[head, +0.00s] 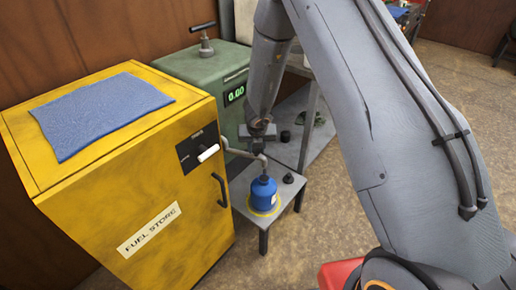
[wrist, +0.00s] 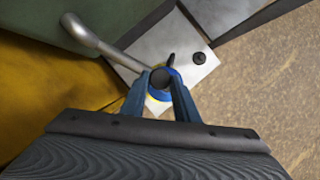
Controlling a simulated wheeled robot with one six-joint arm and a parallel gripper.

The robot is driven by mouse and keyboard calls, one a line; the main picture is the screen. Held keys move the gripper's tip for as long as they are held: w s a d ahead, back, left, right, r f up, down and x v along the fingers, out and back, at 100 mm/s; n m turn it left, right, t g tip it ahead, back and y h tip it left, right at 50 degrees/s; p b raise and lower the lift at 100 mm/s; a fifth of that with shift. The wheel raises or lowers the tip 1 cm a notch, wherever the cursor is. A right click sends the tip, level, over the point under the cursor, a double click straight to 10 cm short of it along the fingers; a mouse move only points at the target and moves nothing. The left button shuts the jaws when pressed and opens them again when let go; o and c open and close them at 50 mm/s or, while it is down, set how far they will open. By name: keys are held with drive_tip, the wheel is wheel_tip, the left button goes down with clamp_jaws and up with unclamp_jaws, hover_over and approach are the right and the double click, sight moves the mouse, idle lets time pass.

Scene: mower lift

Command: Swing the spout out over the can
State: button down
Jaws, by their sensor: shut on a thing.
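The spout (head: 240,153) is a bent grey pipe coming from the green tank, and its outer end turns down above the blue can (head: 263,196). The can stands upright on a yellow ring on a small grey stand (head: 285,195). My gripper (head: 259,144) is at the spout's outer end. In the wrist view the spout (wrist: 105,46) runs in from the upper left. There my gripper (wrist: 163,88) is shut on its dark round end, which covers most of the blue can (wrist: 158,97) below.
A yellow fuel store cabinet (head: 120,210) with a blue cloth (head: 100,112) on top stands close on the left. The green tank (head: 195,72) has a display reading 0.00. A black cap (head: 288,178) lies on the stand. Open floor is at the right.

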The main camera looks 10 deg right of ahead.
drive_tip(key=shift+s, duration=0.15)
idle(0.3)
drive_tip(key=c, duration=1.7)
unclamp_jaws()
drive_tip(key=shift+a, duration=0.1)
drive_tip(key=shift+o, duration=0.2)
drive_tip(key=p+v, duration=0.2)
drive_tip(key=v, duration=0.5)
drive_tip(key=shift+r+p, duration=0.4)
drive_tip(key=shift+s, duration=0.1)
